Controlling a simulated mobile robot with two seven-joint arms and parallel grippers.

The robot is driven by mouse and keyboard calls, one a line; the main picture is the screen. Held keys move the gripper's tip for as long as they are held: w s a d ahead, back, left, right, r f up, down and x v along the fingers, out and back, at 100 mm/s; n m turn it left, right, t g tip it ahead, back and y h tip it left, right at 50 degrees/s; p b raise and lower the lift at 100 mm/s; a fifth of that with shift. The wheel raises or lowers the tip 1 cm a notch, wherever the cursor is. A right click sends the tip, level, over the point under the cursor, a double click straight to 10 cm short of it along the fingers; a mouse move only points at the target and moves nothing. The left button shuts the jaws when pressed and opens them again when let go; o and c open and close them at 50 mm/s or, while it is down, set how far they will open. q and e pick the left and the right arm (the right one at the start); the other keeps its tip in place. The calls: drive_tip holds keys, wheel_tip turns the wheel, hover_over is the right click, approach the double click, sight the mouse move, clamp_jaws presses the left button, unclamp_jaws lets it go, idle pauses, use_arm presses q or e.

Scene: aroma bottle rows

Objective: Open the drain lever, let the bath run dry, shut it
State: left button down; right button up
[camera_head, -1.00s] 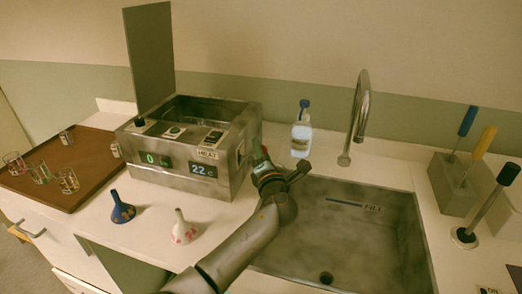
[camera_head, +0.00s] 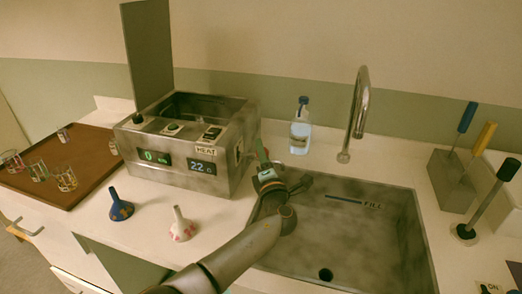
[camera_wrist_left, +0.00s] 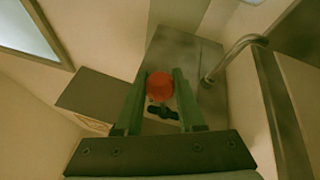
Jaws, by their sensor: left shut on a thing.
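The bath (camera_head: 185,183) is a grey metal box on the counter, its open basin at the back and its lid upright. Its front displays read 0 and 22. My left gripper (camera_head: 262,154) is at the bath's right side, above the sink's left edge. In the left wrist view its green fingers (camera_wrist_left: 160,78) are shut on a round red knob (camera_wrist_left: 160,88), which I take to be the drain lever's. A dark cross-shaped part shows just below the knob. The lever's angle and the water level cannot be made out. My right gripper is not in view.
The sink (camera_head: 345,235) lies right of the bath, with a tall tap (camera_head: 361,105) behind it. A bottle (camera_head: 300,135) stands behind the gripper. A brown tray (camera_head: 85,185) holds several glasses.

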use_arm(q)
drive_tip(key=shift+f+m+t+h+b, duration=0.2)
drive_tip(key=shift+f+m+t+b, duration=0.35)
drive_tip(key=shift+m, duration=0.55)
drive_tip(key=shift+f+m+t+h+b, duration=0.2)
drive_tip(key=shift+f+m+t+b, duration=0.15)
drive_tip(key=shift+f+m+b, duration=0.55)
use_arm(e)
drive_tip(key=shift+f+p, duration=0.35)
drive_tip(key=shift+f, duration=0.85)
use_arm(q)
drive_tip(key=shift+r+m, duration=0.1)
drive_tip(key=shift+m, duration=0.2)
drive_tip(key=c, duration=0.5)
unclamp_jaws()
drive_tip(key=shift+d, duration=0.1)
